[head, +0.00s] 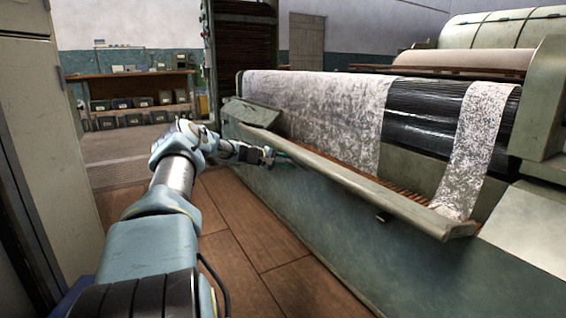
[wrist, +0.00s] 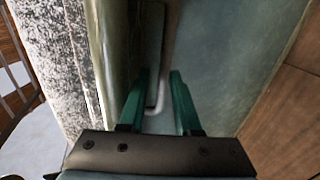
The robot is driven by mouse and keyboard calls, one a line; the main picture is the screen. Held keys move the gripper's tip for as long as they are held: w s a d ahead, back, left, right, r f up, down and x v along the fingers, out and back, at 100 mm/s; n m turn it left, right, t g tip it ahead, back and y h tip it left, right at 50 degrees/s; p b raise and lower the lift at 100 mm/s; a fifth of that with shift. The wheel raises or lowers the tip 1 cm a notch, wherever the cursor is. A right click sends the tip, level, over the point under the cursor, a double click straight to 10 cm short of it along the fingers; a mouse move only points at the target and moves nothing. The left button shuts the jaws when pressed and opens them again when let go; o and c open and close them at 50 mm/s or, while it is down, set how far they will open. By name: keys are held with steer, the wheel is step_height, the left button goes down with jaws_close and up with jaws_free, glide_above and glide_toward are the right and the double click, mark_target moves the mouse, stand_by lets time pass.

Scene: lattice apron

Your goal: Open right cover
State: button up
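A long grey-green machine front (head: 330,230) carries a sloping ledge (head: 360,185) along its top. A pale bar with a bent end (wrist: 168,40), handle-like, runs along a dark slot in the wrist view. My gripper (head: 268,157) is at the far left part of this front, just below the ledge. In the wrist view its green fingers (wrist: 159,76) are apart, with the bar's bent end seen between them; contact cannot be told. Which panel is the right cover is not clear; no panel is visibly raised.
Speckled cloth (head: 330,105) hangs over the machine's roller into the trough behind the ledge. A small dark catch (head: 382,217) is on the front. A grey cabinet (head: 40,120) stands at left. Brown floor (head: 250,220) between is clear. A shelf with bins (head: 130,100) is at the back.

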steer(key=p+v, duration=0.2)
steer(key=v, duration=0.8)
steer(key=shift+s+a, duration=0.15)
steer(key=shift+a, duration=0.2)
